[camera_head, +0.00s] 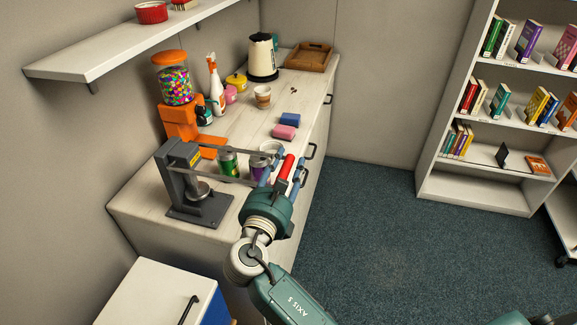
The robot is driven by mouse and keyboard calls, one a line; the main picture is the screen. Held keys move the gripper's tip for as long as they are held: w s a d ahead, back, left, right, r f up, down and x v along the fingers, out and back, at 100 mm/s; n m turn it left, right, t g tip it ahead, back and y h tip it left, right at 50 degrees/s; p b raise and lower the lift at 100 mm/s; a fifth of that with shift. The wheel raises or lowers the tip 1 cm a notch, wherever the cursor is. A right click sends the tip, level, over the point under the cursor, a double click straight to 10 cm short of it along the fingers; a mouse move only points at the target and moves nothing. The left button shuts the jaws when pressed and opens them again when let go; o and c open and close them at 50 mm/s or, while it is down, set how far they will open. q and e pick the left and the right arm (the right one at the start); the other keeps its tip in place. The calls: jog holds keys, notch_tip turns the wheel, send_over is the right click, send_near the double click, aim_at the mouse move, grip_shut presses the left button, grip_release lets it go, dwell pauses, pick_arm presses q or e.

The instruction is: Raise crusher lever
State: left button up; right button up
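The can crusher (196,205) is a dark grey press standing at the near end of the wooden counter. Its lever arms (235,181) run right, roughly level, to a red handle (288,166). My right gripper (283,176) is at the handle, with a blue-grey finger on either side of it. The fingers look apart, with a small gap to the handle on the left; contact on the right side is unclear. My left gripper is not in view.
A green can (229,164) and a purple can (258,166) stand just behind the lever. An orange gumball machine (181,118) stands behind the crusher. A white shelf (115,47) overhangs at upper left. The carpet (385,235) to the right is clear.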

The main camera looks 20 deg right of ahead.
jog(key=shift+w+d+r, duration=0.1)
jog(key=shift+w+d, duration=0.35)
jog(key=shift+w, duration=0.1)
grip_shut()
jog(key=shift+w, duration=0.1)
